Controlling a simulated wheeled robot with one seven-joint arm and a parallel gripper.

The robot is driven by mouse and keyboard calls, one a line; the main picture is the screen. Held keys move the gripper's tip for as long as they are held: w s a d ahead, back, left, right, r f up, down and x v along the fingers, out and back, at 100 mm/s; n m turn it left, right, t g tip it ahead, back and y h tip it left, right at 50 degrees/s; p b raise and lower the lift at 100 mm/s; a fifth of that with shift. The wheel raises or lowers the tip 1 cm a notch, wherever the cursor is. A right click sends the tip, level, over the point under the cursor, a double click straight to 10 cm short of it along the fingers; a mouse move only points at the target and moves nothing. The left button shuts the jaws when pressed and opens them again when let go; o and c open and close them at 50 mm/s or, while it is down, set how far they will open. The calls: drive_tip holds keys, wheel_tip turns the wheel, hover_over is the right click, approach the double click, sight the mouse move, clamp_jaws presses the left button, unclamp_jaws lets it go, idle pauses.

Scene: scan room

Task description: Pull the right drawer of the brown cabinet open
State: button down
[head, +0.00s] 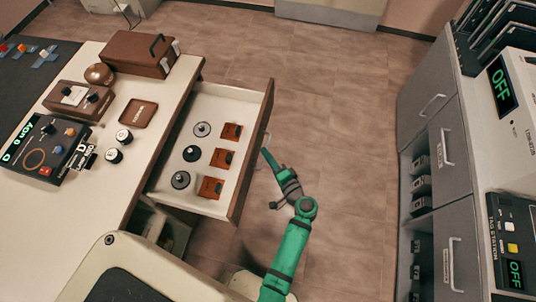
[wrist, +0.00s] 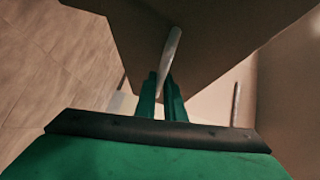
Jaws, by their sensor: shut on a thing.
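The drawer (head: 238,108) of the white-topped cabinet (head: 138,88) stands well out from the cabinet body, its inside exposed. Its brown front panel (head: 252,160) faces right in the head view. It holds several dark and grey round pieces and orange-brown pieces. A pale bar handle (head: 267,141) is on the outside of the front; it also shows in the wrist view (wrist: 172,46). My gripper (head: 265,152) is at this handle, with its green fingers (wrist: 162,80) on either side of the bar, shut on it. The fingers cover the handle's lower part in the wrist view.
On the cabinet top are a brown box (head: 138,53), a dark control unit (head: 45,150) and small round containers. Grey cabinets with handles (head: 452,150) stand at the right. Bare floor (head: 345,130) lies between them and the drawer. A pale rounded-edge unit (head: 150,262) is at the bottom.

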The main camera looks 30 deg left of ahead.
drive_tip(key=shift+w+d+r, duration=0.15)
drive_tip(key=shift+w+r, duration=0.05)
drive_tip(key=shift+w, duration=0.05)
drive_tip(key=c, duration=2)
unclamp_jaws()
drive_tip(key=shift+o, duration=0.8)
drive_tip(key=shift+s+f, duration=0.1)
drive_tip(key=v, duration=1)
drive_tip(key=shift+s+d, duration=0.25)
